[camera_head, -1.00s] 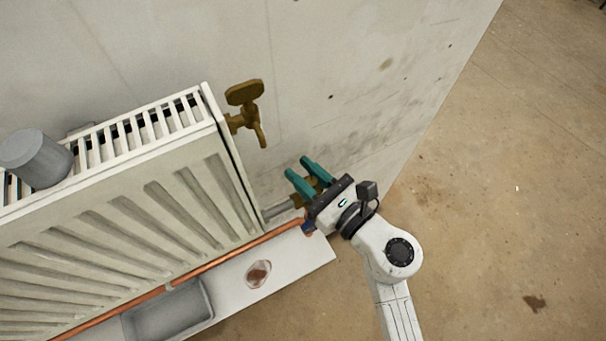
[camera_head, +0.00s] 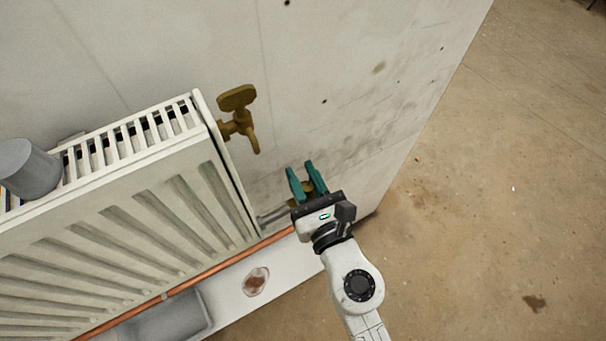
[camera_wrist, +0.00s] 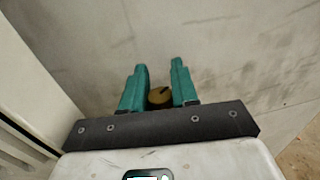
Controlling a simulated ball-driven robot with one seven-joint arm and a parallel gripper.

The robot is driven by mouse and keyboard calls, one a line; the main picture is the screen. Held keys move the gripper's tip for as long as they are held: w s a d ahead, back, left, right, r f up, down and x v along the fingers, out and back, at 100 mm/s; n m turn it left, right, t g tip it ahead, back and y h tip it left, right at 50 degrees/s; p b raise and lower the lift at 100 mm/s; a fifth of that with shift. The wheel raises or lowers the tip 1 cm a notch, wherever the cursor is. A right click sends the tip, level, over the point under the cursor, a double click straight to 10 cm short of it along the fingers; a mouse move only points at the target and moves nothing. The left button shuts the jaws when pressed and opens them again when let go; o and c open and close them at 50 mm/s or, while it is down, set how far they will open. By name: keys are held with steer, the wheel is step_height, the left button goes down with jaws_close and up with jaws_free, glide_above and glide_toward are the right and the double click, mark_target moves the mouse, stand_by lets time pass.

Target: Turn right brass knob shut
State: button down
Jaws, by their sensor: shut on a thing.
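The brass knob (camera_wrist: 160,97) shows in the wrist view between the two teal fingers of my gripper (camera_wrist: 159,68), low near their base, with a dark mark on its face. My gripper is shut on it. In the head view my gripper (camera_head: 301,170) is at the lower right end of the radiator, fingers pointing up the picture. The knob there is mostly hidden by the fingers and gripper body.
A white radiator (camera_head: 130,200) stands at left, with a brass valve and flat handle (camera_head: 238,100) at its upper right corner. A grey cylinder (camera_head: 30,168) sits on top. A copper pipe (camera_head: 200,278) and grey tray (camera_head: 165,318) lie below. Floor at right is clear.

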steer(key=shift+d+m+t+h, duration=0.1)
steer(key=shift+m+t+h, duration=0.5)
steer(key=shift+m+h, duration=0.65)
steer(key=m+h+p, duration=0.1)
steer(key=h, duration=0.1)
steer(key=m+h+p, duration=0.1)
steer(key=m+h, duration=0.1)
steer(key=h, duration=0.1)
steer(key=shift+w+d+r+t+h, duration=0.1)
steer(key=shift+d+r+t+h, duration=0.1)
steer(key=shift+t+h, duration=0.2)
steer(key=shift+d+f+m+g+h+p, duration=0.15)
steer(key=shift+m+g+h+p, duration=0.15)
steer(key=shift+m+h, duration=0.6)
steer(key=shift+d+r+m+g+h+p, duration=0.15)
steer(key=shift+m+h+p, duration=0.35)
steer(key=shift+h, duration=0.85)
steer(key=shift+d+f+m+g+h+p, duration=0.15)
steer(key=shift+m+g+h+p, duration=0.1)
steer(key=shift+m+h, duration=0.7)
steer(key=shift+h, duration=0.25)
steer(key=c, duration=0.9)
jaws_free()
steer(key=shift+c, duration=0.2)
